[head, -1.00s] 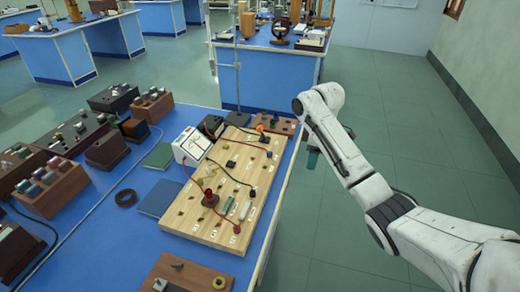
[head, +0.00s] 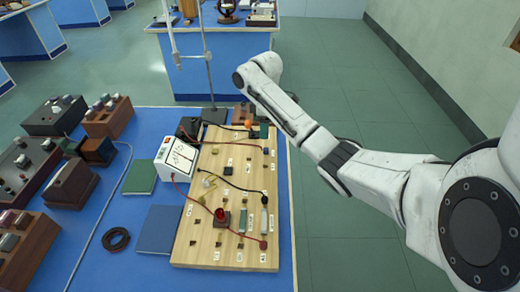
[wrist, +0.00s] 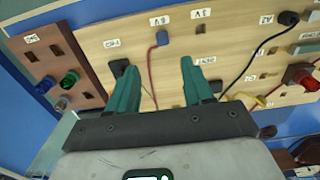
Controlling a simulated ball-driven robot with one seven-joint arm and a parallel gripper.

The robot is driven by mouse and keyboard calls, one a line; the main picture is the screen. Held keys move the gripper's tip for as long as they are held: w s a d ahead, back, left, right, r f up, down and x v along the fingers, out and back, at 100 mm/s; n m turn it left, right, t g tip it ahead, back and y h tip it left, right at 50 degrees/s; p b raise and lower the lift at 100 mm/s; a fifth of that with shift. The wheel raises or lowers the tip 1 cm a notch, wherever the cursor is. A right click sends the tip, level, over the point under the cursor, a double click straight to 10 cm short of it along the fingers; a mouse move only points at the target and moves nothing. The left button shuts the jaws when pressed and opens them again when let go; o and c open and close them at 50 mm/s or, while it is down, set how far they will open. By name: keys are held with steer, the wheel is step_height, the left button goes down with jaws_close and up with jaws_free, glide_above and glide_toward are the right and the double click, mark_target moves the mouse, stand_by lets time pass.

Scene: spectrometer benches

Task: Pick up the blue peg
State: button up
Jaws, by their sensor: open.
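Two small blue pieces show in the wrist view, and I cannot tell for sure which is the blue peg. One blue plug (wrist: 162,38) stands in the pale wooden board with a red lead beside it, ahead of the gap between my fingers. A blue knob-like piece (wrist: 45,84) sits on the brown wooden block, left of my fingers, beside a green one. My gripper (wrist: 158,66) is open and empty, its teal fingers apart above the board. In the head view a teal finger (head: 263,131) shows at the board's far right end, partly hidden by my arm.
The board (head: 190,240) carries red and black leads, a red lamp (head: 221,215) and several small parts. A white meter (head: 176,157) stands at its left. Books, a black ring (head: 116,239) and wooden boxes cover the left bench. Open floor lies right of the bench.

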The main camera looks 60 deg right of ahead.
mark_target(265, 149)
step_height(265, 149, down, 3)
steer(key=shift+f, duration=0.15)
steer(key=shift+s+a+f+p, duration=0.1)
steer(key=shift+f+p, duration=0.25)
steer(key=shift+f, duration=1.05)
steer(key=shift+s+a+f+p, duration=0.1)
steer(key=shift+f+p, duration=0.2)
steer(key=shift+f, duration=1.05)
jaws_close()
